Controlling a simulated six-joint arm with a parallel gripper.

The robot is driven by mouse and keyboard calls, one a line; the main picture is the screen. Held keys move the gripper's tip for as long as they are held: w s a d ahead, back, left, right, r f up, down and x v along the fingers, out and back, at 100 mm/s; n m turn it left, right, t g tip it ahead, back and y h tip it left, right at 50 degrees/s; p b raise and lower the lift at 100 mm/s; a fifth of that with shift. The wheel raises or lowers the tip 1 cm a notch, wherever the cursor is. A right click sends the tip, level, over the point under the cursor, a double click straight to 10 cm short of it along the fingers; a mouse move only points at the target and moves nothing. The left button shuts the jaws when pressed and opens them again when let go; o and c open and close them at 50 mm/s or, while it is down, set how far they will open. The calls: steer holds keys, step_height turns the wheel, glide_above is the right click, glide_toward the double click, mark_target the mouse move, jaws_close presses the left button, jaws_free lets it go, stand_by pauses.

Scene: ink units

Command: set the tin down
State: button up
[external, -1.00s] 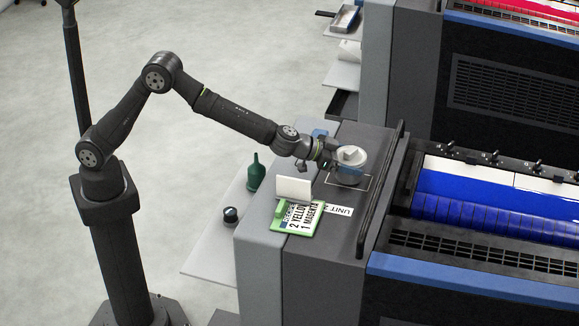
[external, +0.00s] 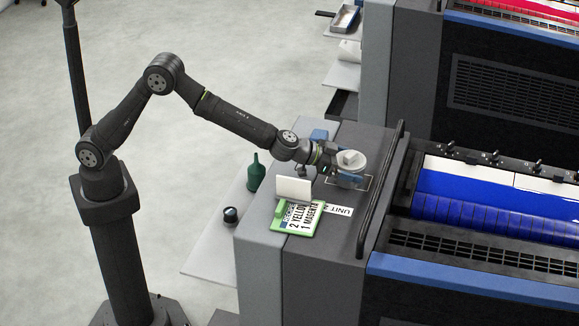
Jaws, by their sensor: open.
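The tin (external: 352,163) is a grey round can with a pale top and a small light block-like shape on it. It stands upright on the grey top of the press unit, inside a thin outlined square (external: 371,184). My gripper (external: 340,174) is open at the tin's left side, with its fingers low beside the tin. The tin hides part of the fingers, so I cannot tell whether they touch it.
A dark rail (external: 381,190) runs along the right. A green bottle (external: 256,174) and a dark round object (external: 231,215) stand on the side shelf (external: 205,250).

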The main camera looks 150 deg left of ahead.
steer(key=shift+d+r, duration=0.2)
steer(key=shift+r, duration=0.15)
steer(key=v, duration=1.1)
steer(key=shift+d, duration=0.2)
steer(key=shift+s+a, duration=0.1)
steer(key=x, duration=1.1)
steer(key=shift+f, duration=0.1)
steer(key=shift+a+f, duration=0.25)
steer(key=shift+a, duration=0.1)
steer(key=shift+r, duration=0.15)
